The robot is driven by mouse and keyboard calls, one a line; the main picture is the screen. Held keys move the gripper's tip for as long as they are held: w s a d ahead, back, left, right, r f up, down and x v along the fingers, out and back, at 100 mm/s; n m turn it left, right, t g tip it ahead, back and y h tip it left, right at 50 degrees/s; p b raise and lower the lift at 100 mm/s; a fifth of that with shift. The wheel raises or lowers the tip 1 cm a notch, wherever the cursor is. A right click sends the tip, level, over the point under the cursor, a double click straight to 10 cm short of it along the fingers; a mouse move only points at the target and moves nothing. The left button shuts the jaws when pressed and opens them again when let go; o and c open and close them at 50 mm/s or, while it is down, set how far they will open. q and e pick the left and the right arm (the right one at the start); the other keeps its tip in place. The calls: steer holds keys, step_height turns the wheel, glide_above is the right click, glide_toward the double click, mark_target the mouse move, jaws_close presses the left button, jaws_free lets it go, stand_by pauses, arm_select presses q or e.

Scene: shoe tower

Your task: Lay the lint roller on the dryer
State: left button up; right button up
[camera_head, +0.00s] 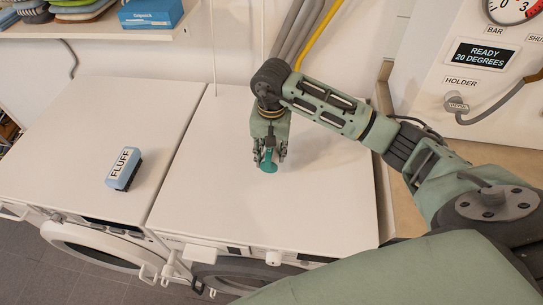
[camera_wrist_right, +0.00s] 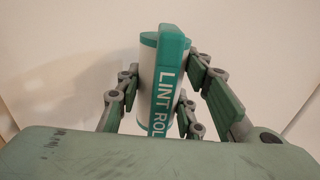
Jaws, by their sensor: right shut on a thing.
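The lint roller (camera_wrist_right: 172,85) is white with a teal end and a teal strip lettered "LINT ROL" in the right wrist view. My right gripper (camera_wrist_right: 160,92) is shut on it, with fingers on both sides. In the head view my right gripper (camera_head: 269,150) points down over the right-hand white machine top (camera_head: 330,205), and the teal part of the roller (camera_head: 268,164) shows beneath the fingers. I cannot tell whether the roller touches the top. A second white machine top (camera_head: 85,120) stands to the left; no label shows which one is the dryer. My left gripper is out of view.
A blue "FLUFF" box (camera_head: 124,169) lies on the left machine. A shelf (camera_head: 100,29) at the back left holds a blue box (camera_head: 151,13) and folded cloths. A white panel with a gauge and a hose stands at the right. The right machine's front part is clear.

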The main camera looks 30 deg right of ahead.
step_height(320, 180, down, 2)
steer(key=shift+s+f+p, duration=0.1)
steer(key=shift+f+p, duration=0.1)
steer(key=shift+p, duration=0.3)
steer(key=shift+f, duration=0.55)
steer(key=o, duration=1.1)
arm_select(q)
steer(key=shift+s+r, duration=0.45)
